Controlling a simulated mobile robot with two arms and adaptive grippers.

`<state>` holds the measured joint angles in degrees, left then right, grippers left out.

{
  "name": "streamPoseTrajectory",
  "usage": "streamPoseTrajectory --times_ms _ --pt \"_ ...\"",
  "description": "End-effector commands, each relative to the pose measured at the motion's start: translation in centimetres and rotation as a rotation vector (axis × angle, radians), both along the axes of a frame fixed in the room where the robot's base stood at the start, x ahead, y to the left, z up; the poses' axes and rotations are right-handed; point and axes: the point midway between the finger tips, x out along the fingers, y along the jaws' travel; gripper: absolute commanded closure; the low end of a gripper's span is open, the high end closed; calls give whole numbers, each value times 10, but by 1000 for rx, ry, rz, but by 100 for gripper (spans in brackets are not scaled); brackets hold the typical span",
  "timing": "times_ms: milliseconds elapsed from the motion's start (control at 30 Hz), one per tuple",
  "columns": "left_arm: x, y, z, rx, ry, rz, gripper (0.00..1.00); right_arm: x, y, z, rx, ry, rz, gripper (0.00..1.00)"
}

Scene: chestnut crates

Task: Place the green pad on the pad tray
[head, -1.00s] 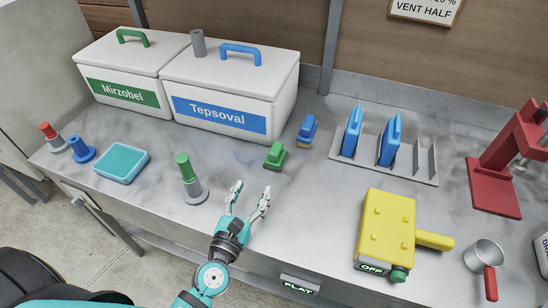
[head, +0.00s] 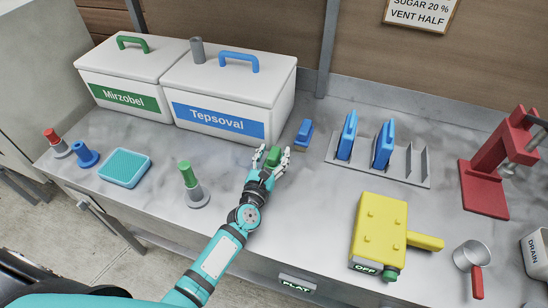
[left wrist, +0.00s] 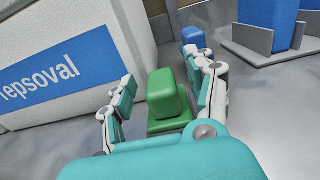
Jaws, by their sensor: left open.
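The green pad (head: 273,157) is a small green block on a flat green base, standing on the grey marbled counter in front of the Tepsoval box. It also shows in the left wrist view (left wrist: 167,95). My left gripper (head: 271,154) is open, with one finger on each side of the green pad. In the left wrist view, gaps show between the fingers and the block. A shallow teal tray with a textured top (head: 125,167), which looks like the pad tray, lies empty at the left of the counter. My right gripper is not in view.
A blue pad (head: 304,134) stands just behind and right of the green one. A grey rack (head: 415,162) holds two blue pieces. A green-topped peg (head: 190,184) stands between the gripper and the teal tray. A yellow device (head: 380,230) is front right.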

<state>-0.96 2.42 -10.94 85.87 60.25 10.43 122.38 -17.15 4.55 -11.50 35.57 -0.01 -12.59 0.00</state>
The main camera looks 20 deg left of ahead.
Motion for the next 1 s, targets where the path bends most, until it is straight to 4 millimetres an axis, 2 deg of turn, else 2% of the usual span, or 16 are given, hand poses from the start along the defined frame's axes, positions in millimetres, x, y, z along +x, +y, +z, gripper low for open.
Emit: streamPoseTrajectory --times_ms 100,300,733,1000 --pt "8 -1 0 0 0 -1 44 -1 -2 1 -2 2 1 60" --pt "8 0 -1 0 0 -1 44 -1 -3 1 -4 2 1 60" --pt "7 0 -1 0 1 0 99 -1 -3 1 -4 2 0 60" --pt "7 0 0 0 0 0 100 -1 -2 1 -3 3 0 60"
